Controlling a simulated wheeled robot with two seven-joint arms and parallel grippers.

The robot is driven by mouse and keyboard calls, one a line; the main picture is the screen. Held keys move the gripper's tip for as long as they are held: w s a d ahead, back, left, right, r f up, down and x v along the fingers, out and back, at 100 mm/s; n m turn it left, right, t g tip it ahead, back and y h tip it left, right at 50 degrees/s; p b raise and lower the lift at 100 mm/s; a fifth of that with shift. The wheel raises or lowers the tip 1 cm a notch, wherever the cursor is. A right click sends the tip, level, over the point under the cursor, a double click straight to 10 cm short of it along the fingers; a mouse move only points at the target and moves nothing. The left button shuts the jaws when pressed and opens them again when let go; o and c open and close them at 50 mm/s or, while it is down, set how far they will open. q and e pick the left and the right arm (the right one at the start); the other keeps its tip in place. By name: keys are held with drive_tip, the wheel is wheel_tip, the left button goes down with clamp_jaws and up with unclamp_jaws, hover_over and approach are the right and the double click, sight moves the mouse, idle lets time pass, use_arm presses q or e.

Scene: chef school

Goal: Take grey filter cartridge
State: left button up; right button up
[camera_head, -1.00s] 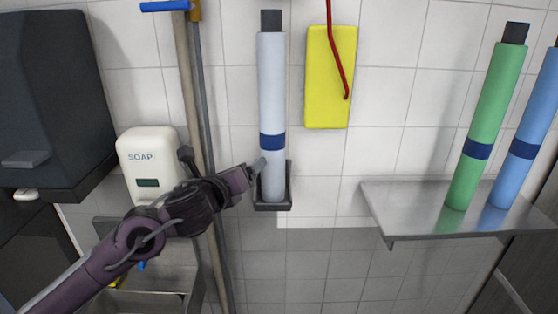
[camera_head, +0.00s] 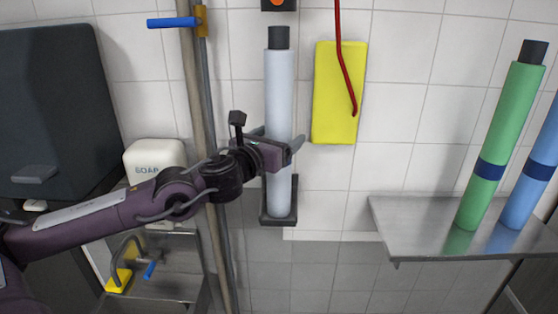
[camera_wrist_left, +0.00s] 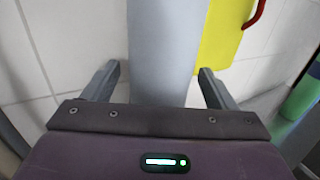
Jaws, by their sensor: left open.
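The grey filter cartridge (camera_head: 279,92) stands upright in a dark wall holder (camera_head: 279,218), with a black cap on top. My left gripper (camera_head: 277,138) is at its middle height, in front of the blue band, which is hidden. In the left wrist view the grey cartridge (camera_wrist_left: 165,55) runs between the two spread fingers of the left gripper (camera_wrist_left: 158,85), with a gap on each side. The left gripper is open. My right gripper is in no view.
A yellow board (camera_head: 338,95) with a red hooked rod (camera_head: 346,70) is right of the cartridge. Poles (camera_head: 195,90) and a soap dispenser (camera_head: 150,160) are left. A steel shelf (camera_head: 400,228) holds green (camera_head: 500,140) and blue (camera_head: 535,170) cartridges.

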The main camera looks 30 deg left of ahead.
use_arm(q)
drive_tip(key=shift+w+a+r+p, duration=0.2)
drive_tip(key=shift+w+a+p, duration=0.2)
drive_tip(key=shift+w, duration=0.6)
drive_tip(key=shift+w+d+f, duration=0.15)
drive_tip(key=shift+w+d, duration=0.1)
drive_tip(key=shift+d, duration=0.05)
drive_tip(key=shift+c, duration=0.5)
clamp_jaws()
